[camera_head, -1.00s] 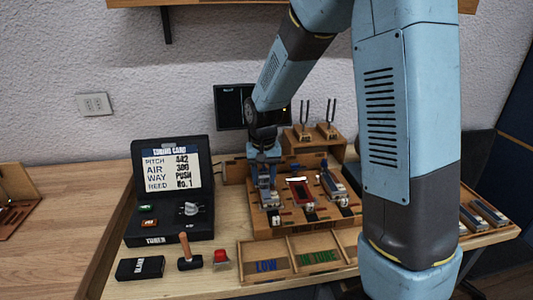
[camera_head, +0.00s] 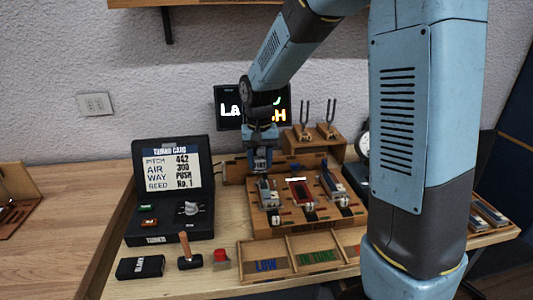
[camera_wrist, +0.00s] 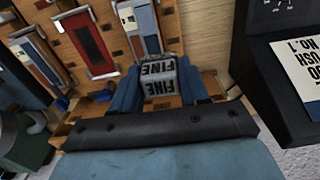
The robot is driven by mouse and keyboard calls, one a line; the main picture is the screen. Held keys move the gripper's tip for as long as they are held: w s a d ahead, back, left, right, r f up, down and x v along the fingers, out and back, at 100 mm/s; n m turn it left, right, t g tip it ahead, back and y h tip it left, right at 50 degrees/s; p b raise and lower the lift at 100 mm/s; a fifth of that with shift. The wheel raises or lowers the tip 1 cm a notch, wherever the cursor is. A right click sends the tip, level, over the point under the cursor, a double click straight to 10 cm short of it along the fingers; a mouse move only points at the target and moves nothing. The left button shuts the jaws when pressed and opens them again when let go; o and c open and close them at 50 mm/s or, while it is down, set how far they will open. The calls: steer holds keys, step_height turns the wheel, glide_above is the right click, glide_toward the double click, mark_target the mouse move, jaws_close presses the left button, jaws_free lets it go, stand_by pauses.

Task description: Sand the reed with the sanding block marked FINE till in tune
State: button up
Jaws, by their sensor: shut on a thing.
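My gripper (camera_head: 261,150) is shut on the grey sanding block (camera_head: 260,165), whose FINE lettering reads clearly in the wrist view (camera_wrist: 160,78). The block is above the back edge of the wooden reed bench (camera_head: 283,222), behind the left reed station (camera_head: 268,192), and looks apart from it. In the wrist view the left station (camera_wrist: 140,22) lies beyond the block. A red plate (camera_head: 299,191) lies in the middle station, and another metal piece (camera_head: 333,186) lies at right. The wall screen (camera_head: 232,109) is lit with letters, partly hidden by my arm.
The tuning card (camera_head: 168,170) reads pitch 442, air 300, way PUSH, reed No. 1. A tray marked LOW and IN TUNE (camera_head: 290,270) is in front. A mallet (camera_head: 189,253), red-topped item (camera_head: 221,258) and black block (camera_head: 140,267) lie front left. Tuning forks (camera_head: 304,112) stand behind.

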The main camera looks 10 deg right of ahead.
steer(key=shift+r, duration=1.1)
stand_by(1.2)
